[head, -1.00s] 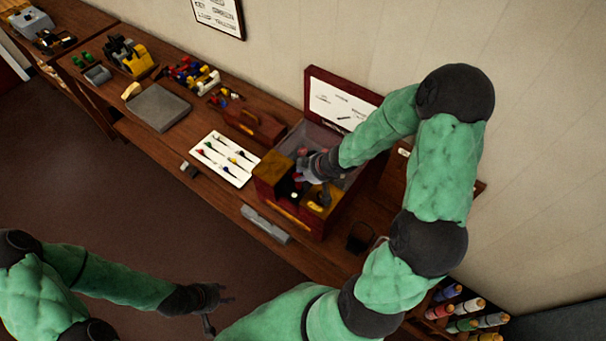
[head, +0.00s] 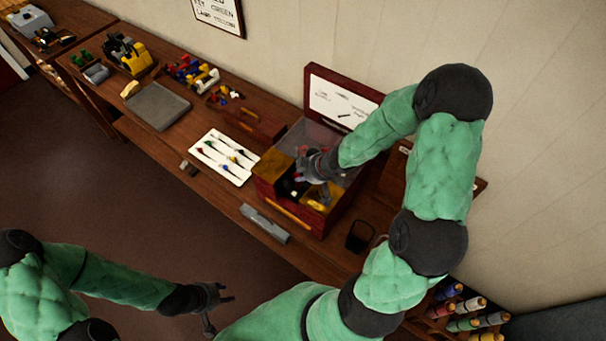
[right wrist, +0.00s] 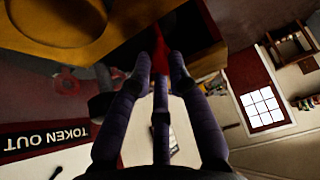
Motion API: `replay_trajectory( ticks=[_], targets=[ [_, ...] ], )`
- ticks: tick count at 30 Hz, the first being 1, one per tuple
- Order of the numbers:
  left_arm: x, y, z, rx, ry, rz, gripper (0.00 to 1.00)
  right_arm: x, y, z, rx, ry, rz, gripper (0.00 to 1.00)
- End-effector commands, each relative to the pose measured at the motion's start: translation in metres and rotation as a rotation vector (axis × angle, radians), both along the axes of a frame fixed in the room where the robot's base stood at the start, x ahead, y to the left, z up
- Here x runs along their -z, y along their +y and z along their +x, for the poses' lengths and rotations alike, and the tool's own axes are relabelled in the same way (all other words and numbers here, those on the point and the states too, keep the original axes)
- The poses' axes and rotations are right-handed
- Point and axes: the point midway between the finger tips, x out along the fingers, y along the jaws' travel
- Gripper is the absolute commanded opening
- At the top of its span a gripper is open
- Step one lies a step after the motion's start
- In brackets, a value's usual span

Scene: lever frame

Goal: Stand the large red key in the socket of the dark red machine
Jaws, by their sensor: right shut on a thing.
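The dark red machine (head: 311,222) stands on the bench, with yellow-brown top parts and a clear cover. It also shows in the right wrist view with a "TOKEN OUT" label (right wrist: 45,138). My right gripper (head: 303,172) is over the machine's top. In the right wrist view its fingers (right wrist: 159,82) are closed on a red piece, the large red key (right wrist: 160,50), of which only part shows. The key points into a dark recess; I cannot tell whether it is in the socket. My left gripper (head: 219,307) is open and empty, low in front of the bench.
A white board (head: 232,174) with several small coloured-headed pieces lies left of the machine. A grey bar (head: 265,224) lies at the bench's front edge. A grey slab (head: 157,107) is further left. A red-framed panel (head: 342,98) rises behind the machine.

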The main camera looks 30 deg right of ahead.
Motion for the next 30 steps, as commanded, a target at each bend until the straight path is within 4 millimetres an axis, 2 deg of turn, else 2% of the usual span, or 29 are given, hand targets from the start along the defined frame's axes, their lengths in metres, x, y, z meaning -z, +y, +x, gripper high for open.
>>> replay_trajectory(
  ticks=[30],
  targets=[
    [0.023, 0.000, 0.000, 0.000, 0.000, 0.000, 0.40, 0.027, 0.000, 0.000, 0.001, 0.000, 0.001, 0.00]
  ],
)
